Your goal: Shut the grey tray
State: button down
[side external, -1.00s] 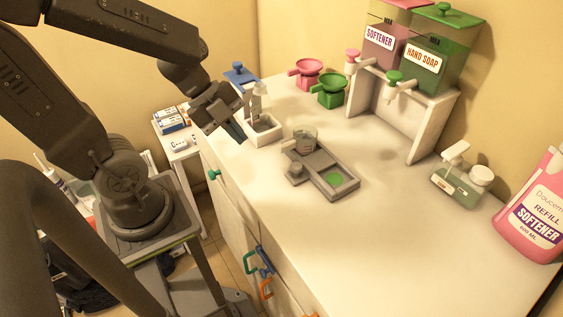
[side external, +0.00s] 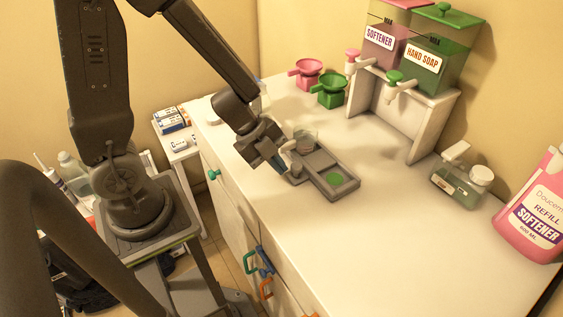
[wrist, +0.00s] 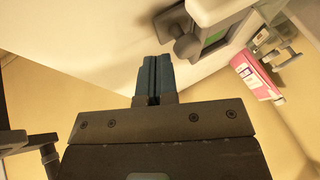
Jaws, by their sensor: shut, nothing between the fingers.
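The grey tray (side external: 348,189) lies on the white counter, with a green patch in its near-right compartment. My gripper (side external: 281,166) is shut and empty, low beside the tray's left side, close to the knob. In the wrist view the shut fingers (wrist: 153,72) point toward the counter, left of the knob. I cannot tell whether they touch the tray.
A pink funnel cup (side external: 308,72) and a green one (side external: 331,91) stand behind. The dispenser stand (side external: 408,118) is at the back right. A soap dish with a pump (side external: 461,183) and a pink refill bottle (side external: 535,215) are right. The front counter is clear.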

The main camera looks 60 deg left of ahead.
aim_at(325, 152)
jog(key=shift+w, duration=0.45)
jog(key=w, duration=1.2)
jog(key=shift+w, duration=0.3)
